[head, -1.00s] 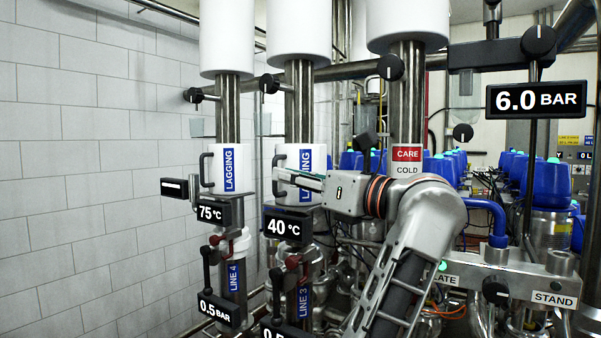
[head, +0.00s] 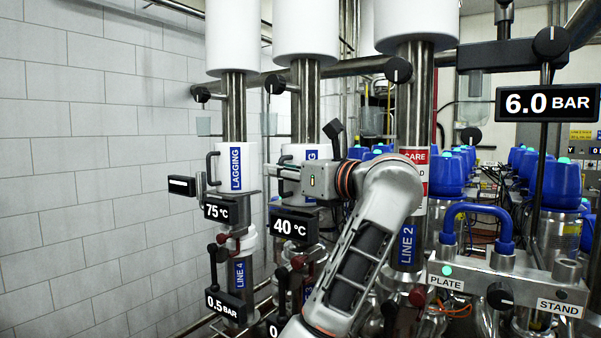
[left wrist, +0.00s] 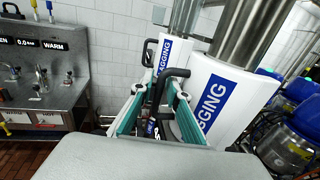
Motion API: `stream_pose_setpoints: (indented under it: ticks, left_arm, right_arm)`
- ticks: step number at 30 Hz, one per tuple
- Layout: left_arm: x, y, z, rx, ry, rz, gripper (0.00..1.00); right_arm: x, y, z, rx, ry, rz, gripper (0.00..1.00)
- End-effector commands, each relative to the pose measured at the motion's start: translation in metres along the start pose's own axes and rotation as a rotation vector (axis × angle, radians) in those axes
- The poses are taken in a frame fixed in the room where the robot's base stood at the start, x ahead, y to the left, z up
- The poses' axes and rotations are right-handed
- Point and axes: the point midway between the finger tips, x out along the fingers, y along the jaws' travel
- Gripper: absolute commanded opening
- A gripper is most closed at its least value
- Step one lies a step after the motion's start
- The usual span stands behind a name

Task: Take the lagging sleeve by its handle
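Two white lagging sleeves with blue LAGGING labels and black side handles sit on vertical pipes. The left sleeve (head: 223,168) is above the 75 °C display. The second sleeve (head: 290,152), above the 40 °C display, is partly hidden by my left gripper (head: 275,174). In the left wrist view my left gripper (left wrist: 155,92) is open. Its two teal-padded fingers stand apart, with the nearer sleeve's black handle (left wrist: 171,74) between or just beyond their tips. I cannot tell whether they touch it. The farther sleeve (left wrist: 176,52) shows behind. My right gripper is not in view.
A thick pipe labelled LINE 2 (head: 408,240) stands close right of my arm. A manifold with PLATE and STAND signs (head: 510,285) is at the lower right. The tiled wall (head: 90,150) is on the left. A steel sink (left wrist: 40,95) shows in the left wrist view.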

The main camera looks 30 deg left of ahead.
Motion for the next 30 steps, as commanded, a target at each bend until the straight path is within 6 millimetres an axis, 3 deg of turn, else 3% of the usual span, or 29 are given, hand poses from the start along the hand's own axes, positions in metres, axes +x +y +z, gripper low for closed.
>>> stream_pose_setpoints:
  ticks: [5, 7, 20, 30]
  left_arm:
    - [0.0, 0.0, 0.0, 0.0, 0.0, 0.0, 0.16]
    - [0.0, 0.0, 0.0, 0.0, 0.0, 0.0, 0.0]
    - [0.0, 0.0, 0.001, -0.001, -0.001, 0.001, 0.0]
    - [0.001, 0.004, 0.016, -0.001, -0.001, 0.007, 0.0]
  right_arm:
    - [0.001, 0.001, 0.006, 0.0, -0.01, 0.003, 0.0]
    - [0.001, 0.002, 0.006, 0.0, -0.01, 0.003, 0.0]
    - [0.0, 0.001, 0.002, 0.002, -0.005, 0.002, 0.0]
    - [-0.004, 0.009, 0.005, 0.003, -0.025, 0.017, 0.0]
